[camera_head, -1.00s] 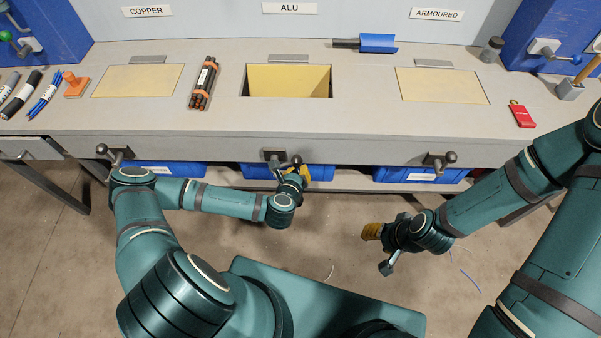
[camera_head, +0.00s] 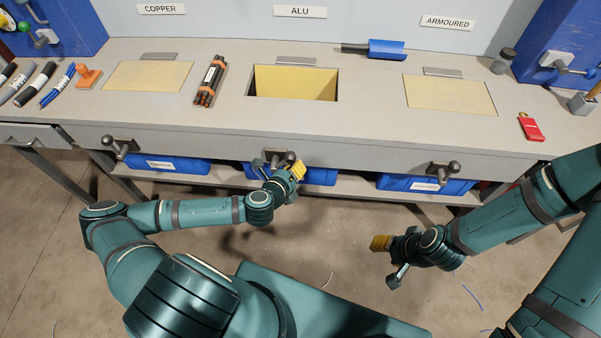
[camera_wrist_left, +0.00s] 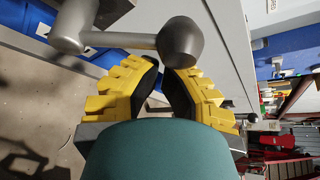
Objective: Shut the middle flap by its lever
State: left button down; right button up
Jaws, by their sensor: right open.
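The middle bin opening (camera_head: 296,84) under the ALU sign is uncovered, with a yellow surface inside and a dark gap at its right. Its lever (camera_head: 290,157) sits on the bench front below. The lever's rod and dark rounded knob (camera_wrist_left: 182,42) loom large in the left wrist view, just beyond the fingers. My left gripper (camera_head: 278,170) is open in front of this lever, its yellow-padded fingers (camera_wrist_left: 160,80) apart and not closed on the knob. Contact cannot be told. My right gripper (camera_head: 388,260) is open and empty, away from the bench.
The copper cover (camera_head: 148,75) and armoured cover (camera_head: 449,94) lie flat. Their levers (camera_head: 118,144) (camera_head: 445,168) stick out from the bench front. Blue bins (camera_head: 428,183) stand below. A cable bundle (camera_head: 209,80) lies left of the middle opening.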

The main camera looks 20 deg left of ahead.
aim_at(285, 161)
pick_arm(q)
jog(key=shift+s+a+r+p, duration=0.2)
jog(key=shift+a+r+p, duration=0.55)
jog(key=shift+a+r, duration=0.05)
jog(key=shift+s+a+r+p, duration=0.2)
jog(key=shift+a+r+p, duration=0.55)
jog(key=shift+a+r, duration=0.1)
jog(key=shift+a, duration=0.15)
pick_arm(e)
notch_tip(285, 161, up, 4)
jog(key=shift+s+a+f, duration=0.1)
jog(key=shift+s+f, duration=0.05)
jog(key=shift+f, duration=0.1)
pick_arm(q)
jog(key=shift+s+a, duration=0.1)
